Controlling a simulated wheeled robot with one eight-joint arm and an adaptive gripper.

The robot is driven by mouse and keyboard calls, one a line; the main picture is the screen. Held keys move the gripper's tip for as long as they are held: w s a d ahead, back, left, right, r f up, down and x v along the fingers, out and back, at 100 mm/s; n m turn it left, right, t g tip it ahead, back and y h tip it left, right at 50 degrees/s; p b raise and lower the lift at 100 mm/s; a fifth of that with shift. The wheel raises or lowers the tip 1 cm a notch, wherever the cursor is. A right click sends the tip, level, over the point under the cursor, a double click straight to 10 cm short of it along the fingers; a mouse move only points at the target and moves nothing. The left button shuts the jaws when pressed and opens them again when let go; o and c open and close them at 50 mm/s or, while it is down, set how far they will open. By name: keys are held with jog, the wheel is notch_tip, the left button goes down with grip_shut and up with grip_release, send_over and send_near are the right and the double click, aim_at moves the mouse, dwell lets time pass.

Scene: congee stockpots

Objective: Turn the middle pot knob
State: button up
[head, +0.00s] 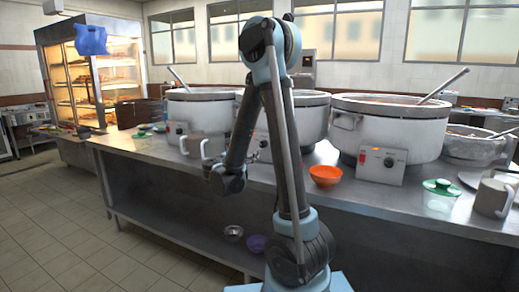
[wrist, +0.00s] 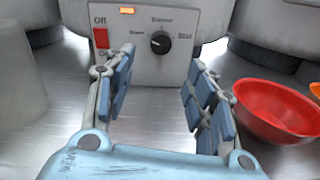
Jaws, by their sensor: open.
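The middle pot (head: 308,117) is a wide white stockpot on the metal counter, partly hidden behind my arm in the head view. In the wrist view its control panel (wrist: 215,15) faces me. The panel has a small round black knob (wrist: 160,42) with labels around it, the right one reading Boil. The knob's exact setting is too small to tell. My gripper (wrist: 158,75) is open and empty. Its blue-padded fingers point at the panel, one to each side below the knob, and appear apart from it.
An orange-red bowl (wrist: 275,108) stands close to the right of my gripper. A pale mug (head: 211,148) is on the left. Other pots stand left (head: 197,110) and right (head: 395,125). A red switch (wrist: 101,38) and a lit orange lamp (wrist: 127,10) are on the panel.

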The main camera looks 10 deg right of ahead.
aim_at(262, 145)
jog(key=x, duration=1.1)
jog(key=c, duration=1.1)
jog(key=shift+o, duration=0.2)
jog(key=shift+a, duration=0.2)
jog(key=shift+d, duration=0.1)
